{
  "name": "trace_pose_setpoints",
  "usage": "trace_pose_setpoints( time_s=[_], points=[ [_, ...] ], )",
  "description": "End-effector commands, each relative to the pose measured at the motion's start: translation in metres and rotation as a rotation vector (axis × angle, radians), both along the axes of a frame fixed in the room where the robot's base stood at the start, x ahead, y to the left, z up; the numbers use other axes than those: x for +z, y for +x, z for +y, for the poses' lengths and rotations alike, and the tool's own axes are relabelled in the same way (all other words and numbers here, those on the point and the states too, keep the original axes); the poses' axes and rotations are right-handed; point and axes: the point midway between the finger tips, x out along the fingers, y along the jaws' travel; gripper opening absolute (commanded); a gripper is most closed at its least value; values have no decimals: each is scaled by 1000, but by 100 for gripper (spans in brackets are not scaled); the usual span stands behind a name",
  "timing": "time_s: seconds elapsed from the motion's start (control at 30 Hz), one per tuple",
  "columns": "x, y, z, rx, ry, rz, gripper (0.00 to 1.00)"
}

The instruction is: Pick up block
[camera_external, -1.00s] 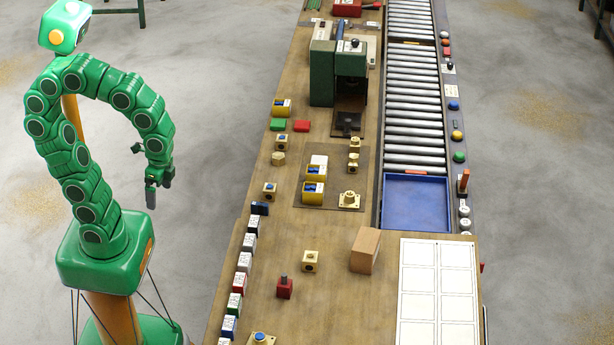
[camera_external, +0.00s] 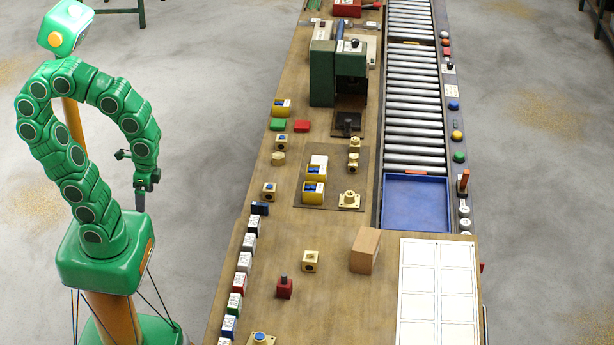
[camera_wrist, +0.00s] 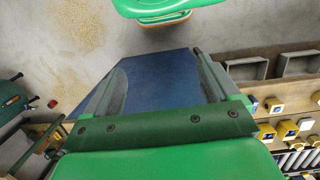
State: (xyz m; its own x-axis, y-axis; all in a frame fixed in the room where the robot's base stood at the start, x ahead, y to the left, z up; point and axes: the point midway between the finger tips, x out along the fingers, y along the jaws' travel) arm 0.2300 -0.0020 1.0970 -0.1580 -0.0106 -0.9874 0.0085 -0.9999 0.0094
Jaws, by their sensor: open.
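My gripper (camera_external: 140,203) hangs to the left of the workbench (camera_external: 345,290) in the external view, over the floor and well clear of every block. It is open, and I see nothing held in it. The frames do not single out one as the block. In the wrist view a dark blue surface (camera_wrist: 160,85) fills the middle; I cannot tell what it is.
A row of labelled blocks (camera_external: 239,283) lines the bench's left edge. A green press (camera_external: 335,72) stands farther back. The roller conveyor (camera_external: 410,110) and a blue tray (camera_external: 415,203) lie to the right, with a white gridded sheet (camera_external: 437,290) in front.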

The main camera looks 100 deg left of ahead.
Motion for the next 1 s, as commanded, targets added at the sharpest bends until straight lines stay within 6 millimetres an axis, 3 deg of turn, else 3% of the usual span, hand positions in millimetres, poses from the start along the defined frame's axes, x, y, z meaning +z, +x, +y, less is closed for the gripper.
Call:
trace_pose_setpoints(
  time_s=[0.2, 0.53, 0.77, 1.0],
  points=[
    [5, 42, -6, 35, -41, -2, 88],
    [8, 95, -9, 82, -93, -9, 88],
    [8, 130, -33, -108, -237, -33, 88],
    [9, 179, -57, -341, -429, -103, 88]
  ],
)
